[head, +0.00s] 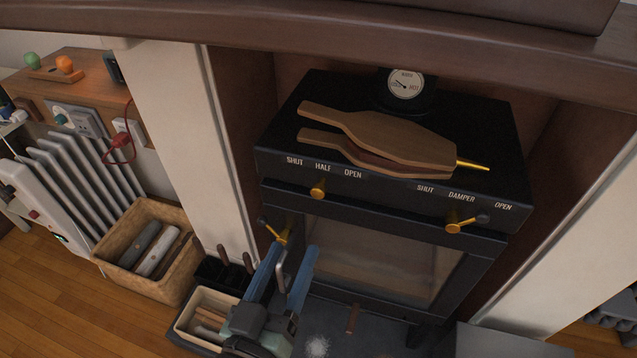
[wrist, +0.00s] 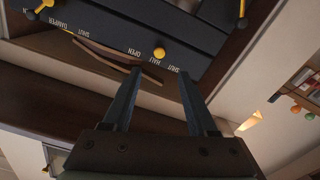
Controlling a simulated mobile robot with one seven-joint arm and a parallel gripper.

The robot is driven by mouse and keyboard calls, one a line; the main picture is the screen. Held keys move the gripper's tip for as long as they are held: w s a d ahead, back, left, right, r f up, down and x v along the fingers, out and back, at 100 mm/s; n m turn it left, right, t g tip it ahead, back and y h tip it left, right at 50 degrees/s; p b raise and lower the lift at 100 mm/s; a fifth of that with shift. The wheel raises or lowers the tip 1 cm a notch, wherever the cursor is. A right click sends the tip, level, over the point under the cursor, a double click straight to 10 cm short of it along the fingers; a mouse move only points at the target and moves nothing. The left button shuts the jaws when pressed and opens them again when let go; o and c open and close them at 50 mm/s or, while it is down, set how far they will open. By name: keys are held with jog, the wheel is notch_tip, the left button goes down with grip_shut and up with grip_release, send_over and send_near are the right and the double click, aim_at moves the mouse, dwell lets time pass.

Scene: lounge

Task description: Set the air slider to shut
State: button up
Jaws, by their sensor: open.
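The air slider's yellow knob (head: 318,188) sits on the front of the black stove (head: 385,203), below the labels SHUT, HALF and OPEN. It is about under HALF, with SHUT to its left. In the wrist view the knob (wrist: 160,53) shows beyond the fingertips, with the lettering upside down and SHUT on the right. My gripper (head: 297,248) is open and empty, in front of the stove and below the knob. Its two blue fingers (wrist: 159,72) appear on either side of the knob's line in the wrist view, apparently not touching it.
The yellow damper lever (head: 462,226) is at the front right. A yellow door latch (head: 271,232) is close to my fingers. Wooden bellows (head: 390,138) lie on the stove top. A wooden mantel (head: 330,22) overhangs it. A basket (head: 150,245) and radiator (head: 85,175) stand left.

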aim_at(316, 196)
jog(key=p+x, duration=0.1)
jog(key=x, duration=1)
jog(key=shift+w+d, duration=0.1)
jog(key=shift+w, duration=0.25)
grip_shut()
dwell(0.8)
